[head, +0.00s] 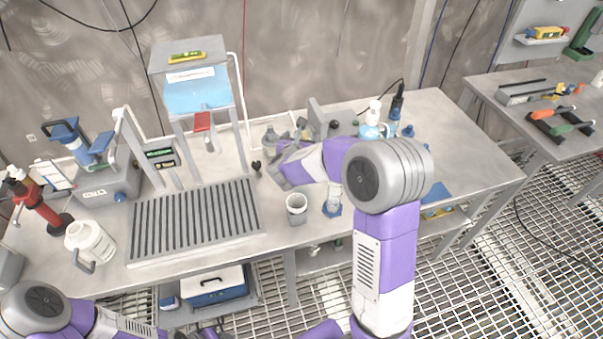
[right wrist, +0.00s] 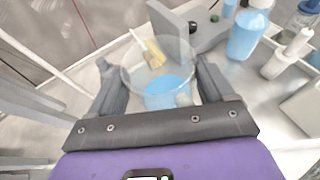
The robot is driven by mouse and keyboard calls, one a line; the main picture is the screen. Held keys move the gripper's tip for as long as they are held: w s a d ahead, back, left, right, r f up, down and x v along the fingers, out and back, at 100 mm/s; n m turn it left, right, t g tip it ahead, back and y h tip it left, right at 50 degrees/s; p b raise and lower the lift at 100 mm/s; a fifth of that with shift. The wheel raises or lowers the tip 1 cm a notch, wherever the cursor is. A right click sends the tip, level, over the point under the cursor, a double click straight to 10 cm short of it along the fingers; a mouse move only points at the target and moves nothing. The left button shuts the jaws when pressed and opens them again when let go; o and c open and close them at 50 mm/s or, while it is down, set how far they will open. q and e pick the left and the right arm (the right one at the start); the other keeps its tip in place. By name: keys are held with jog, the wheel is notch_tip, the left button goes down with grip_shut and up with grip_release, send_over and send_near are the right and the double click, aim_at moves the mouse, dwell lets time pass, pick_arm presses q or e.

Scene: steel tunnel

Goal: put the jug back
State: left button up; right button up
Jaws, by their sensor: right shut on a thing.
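A clear jug (right wrist: 158,88) with blue liquid in its bottom stands between the two fingers of my right gripper (right wrist: 157,92) in the right wrist view. The fingers are shut on its sides. In the head view my right gripper (head: 282,166) is over the back middle of the bench, to the right of the slatted rack; the jug is hard to make out there among clear glassware. My left arm shows at the lower left, and its gripper is not visible.
The steel bench (head: 455,150) holds a slatted grey rack (head: 195,222), a white handled container (head: 92,243) and a small grey cup (head: 296,209). A grey bracket (right wrist: 190,28) and a blue bottle (right wrist: 246,34) stand beyond the jug. The bench's right end is fairly clear.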

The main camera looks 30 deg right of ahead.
notch_tip(320, 180, down, 8)
jog(key=shift+f+b, duration=0.1)
jog(key=shift+b, duration=1)
jog(key=o, duration=0.8)
jog(key=shift+f, duration=0.1)
jog(key=o, duration=0.3)
